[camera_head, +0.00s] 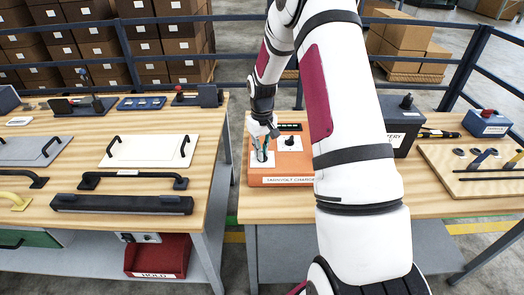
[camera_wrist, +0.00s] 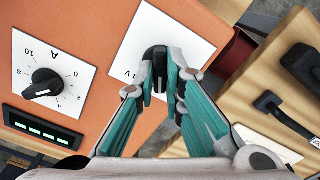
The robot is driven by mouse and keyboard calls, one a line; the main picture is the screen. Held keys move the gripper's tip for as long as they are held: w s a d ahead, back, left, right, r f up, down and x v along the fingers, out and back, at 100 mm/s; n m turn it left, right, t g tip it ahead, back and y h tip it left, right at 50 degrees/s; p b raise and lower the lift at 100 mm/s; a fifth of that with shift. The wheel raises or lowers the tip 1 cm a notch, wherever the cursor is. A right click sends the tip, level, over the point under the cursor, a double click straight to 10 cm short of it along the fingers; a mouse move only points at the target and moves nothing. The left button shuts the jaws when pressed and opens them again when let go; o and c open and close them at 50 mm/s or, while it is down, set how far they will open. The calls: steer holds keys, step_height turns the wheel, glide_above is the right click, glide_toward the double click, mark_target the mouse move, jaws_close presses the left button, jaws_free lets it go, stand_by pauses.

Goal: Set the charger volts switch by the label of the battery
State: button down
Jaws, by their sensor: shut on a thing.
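The orange charger (camera_head: 285,172) sits on the right bench, with a "TWINVOLT CHARGER" label on its front edge. In the wrist view its volts switch (camera_wrist: 157,58) is a black knob on a white plate (camera_wrist: 190,38) marked V. My gripper (camera_wrist: 161,80) is shut on this knob, one teal-padded finger on each side. The fingers hide part of the plate, and I cannot read the volt marks. My gripper (camera_head: 263,153) also shows over the charger's left plate in the head view. The dark battery (camera_head: 402,137) stands behind my arm, its label partly covered, so its voltage is unreadable.
An amps dial (camera_wrist: 46,83) and a lit green bar display (camera_wrist: 40,130) are on the charger beside the switch. A blue box (camera_head: 486,124) and a wooden board (camera_head: 470,170) with clips lie right. The left bench (camera_head: 210,140) holds handles and panels.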

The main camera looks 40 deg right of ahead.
stand_by(0.4)
steer(key=c, duration=1.7)
jaws_free()
steer(key=shift+r, duration=6.05)
